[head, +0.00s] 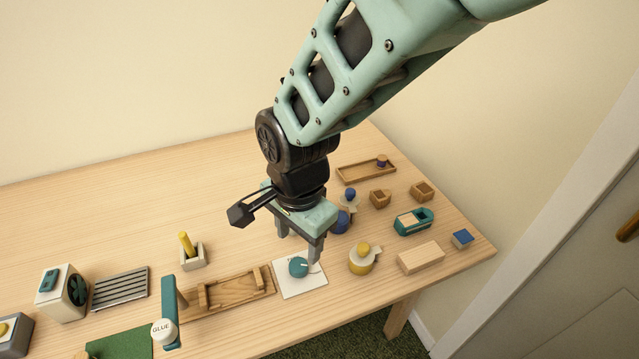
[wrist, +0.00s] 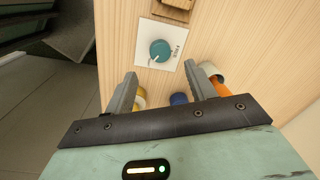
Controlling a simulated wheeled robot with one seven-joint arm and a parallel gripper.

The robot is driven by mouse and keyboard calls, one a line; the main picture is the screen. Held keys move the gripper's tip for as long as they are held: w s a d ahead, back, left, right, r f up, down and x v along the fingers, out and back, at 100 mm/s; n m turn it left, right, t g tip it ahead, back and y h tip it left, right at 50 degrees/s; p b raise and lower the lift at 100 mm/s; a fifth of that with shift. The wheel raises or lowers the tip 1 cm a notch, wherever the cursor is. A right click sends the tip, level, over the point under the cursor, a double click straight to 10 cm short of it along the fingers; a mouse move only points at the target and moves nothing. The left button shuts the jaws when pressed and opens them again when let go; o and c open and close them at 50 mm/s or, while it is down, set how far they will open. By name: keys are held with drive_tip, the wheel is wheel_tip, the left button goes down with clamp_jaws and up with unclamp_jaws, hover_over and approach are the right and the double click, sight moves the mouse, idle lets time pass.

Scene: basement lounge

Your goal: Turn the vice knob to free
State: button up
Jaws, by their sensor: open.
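The vice knob (head: 298,267) is a round teal dial on a white square plate (head: 300,286). It also shows in the wrist view (wrist: 160,49), with a pale pointer mark toward the lower left there and small lettering at the plate's right, too small to read surely. The wooden vice (head: 240,289) lies just left of the plate. My gripper (head: 299,244) is open and empty, pointing down, above and slightly behind the knob. In the wrist view the fingertips (wrist: 162,72) are spread wider than the knob, which lies beyond them, not between them.
A yellow-knobbed round jar (head: 361,260) and a light wooden block (head: 421,257) stand right of the plate. Blue items (head: 340,221) stand close behind my gripper. The table's front edge is close to the plate.

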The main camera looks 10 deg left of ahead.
sight(299, 265)
drive_tip(key=f, duration=0.7)
drive_tip(key=shift+w+a+f, duration=0.1)
drive_tip(key=shift+a, duration=0.1)
drive_tip(key=c, duration=1)
